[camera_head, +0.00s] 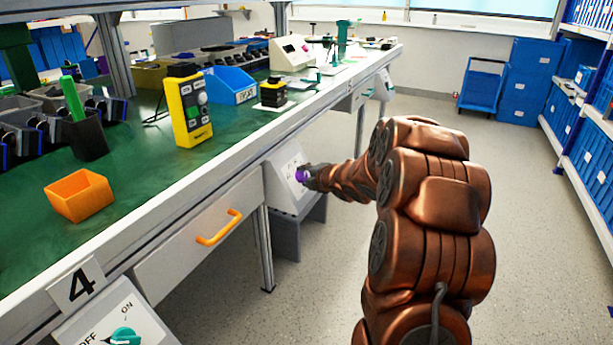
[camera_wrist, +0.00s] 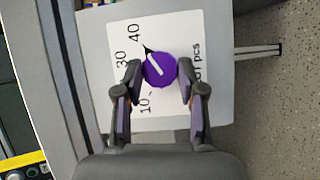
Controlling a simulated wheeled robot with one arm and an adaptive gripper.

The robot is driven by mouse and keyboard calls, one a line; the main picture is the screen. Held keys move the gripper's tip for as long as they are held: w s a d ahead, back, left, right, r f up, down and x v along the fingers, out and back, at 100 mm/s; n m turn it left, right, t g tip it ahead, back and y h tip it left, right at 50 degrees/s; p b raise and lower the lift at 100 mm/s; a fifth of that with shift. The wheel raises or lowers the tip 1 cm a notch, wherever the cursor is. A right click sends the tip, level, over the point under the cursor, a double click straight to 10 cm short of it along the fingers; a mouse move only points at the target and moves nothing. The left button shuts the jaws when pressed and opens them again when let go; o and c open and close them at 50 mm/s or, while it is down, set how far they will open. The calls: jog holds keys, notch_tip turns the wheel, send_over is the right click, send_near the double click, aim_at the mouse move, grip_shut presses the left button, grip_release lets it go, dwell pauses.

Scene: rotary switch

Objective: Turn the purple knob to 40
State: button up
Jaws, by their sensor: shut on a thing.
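The purple knob (camera_wrist: 160,70) sits on a white dial plate (camera_wrist: 185,35) with the numbers 10, 30 and 40 readable. A white line on the knob and a dark pointed tip at its edge aim up and left, toward the 40. My gripper (camera_wrist: 160,72) has one finger on each side of the knob and is shut on it. In the head view the knob (camera_head: 301,175) shows as a small purple spot at my gripper (camera_head: 305,175), mostly hidden by it. The number between 10 and 30 is hidden by the left finger.
The dial plate is on a grey box (camera_head: 280,190) under the green workbench (camera_head: 130,190). A drawer with an orange handle (camera_head: 218,227) and another switch box with a teal knob (camera_head: 124,337) are nearer. The floor to the right (camera_head: 530,200) is clear.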

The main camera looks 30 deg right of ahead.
jog(key=o, duration=1.1)
jog(key=shift+v, duration=6)
jog(key=shift+f, duration=0.1)
jog(key=s+a+r+m+g+h+p, duration=0.25)
jog(key=s+r+m+p, duration=0.2)
jog(key=r+p, duration=0.35)
jog(key=s+a+r+m+g+h+p, duration=0.1)
jog(key=s+r+m+g+h+p, duration=0.15)
jog(key=r+m+p, duration=0.5)
jog(key=s+a+r+m+g+y+p, duration=0.1)
jog(key=s+a+r+m+g+p, duration=0.1)
jog(key=s+a+r+p, duration=0.3)
jog(key=s+a+r+m+g+y+p, duration=0.2)
jog(key=s+a+r+m+g+p, duration=0.1)
jog(key=s+a+p, duration=0.7)
jog(key=s+a+r+m+g+y+p, duration=0.2)
jog(key=s+a+r+g+p, duration=0.2)
jog(key=s, duration=1)
jog(key=shift+s+a+r+m+g+p, duration=0.1)
jog(key=shift+a+r+m+g+p, duration=0.1)
jog(key=shift+a+r+p, duration=0.9)
jog(key=shift+s+a+r+m+g+p, duration=0.1)
jog(key=shift+a+r+g+p, duration=0.1)
jog(key=shift+a+r+p, duration=0.65)
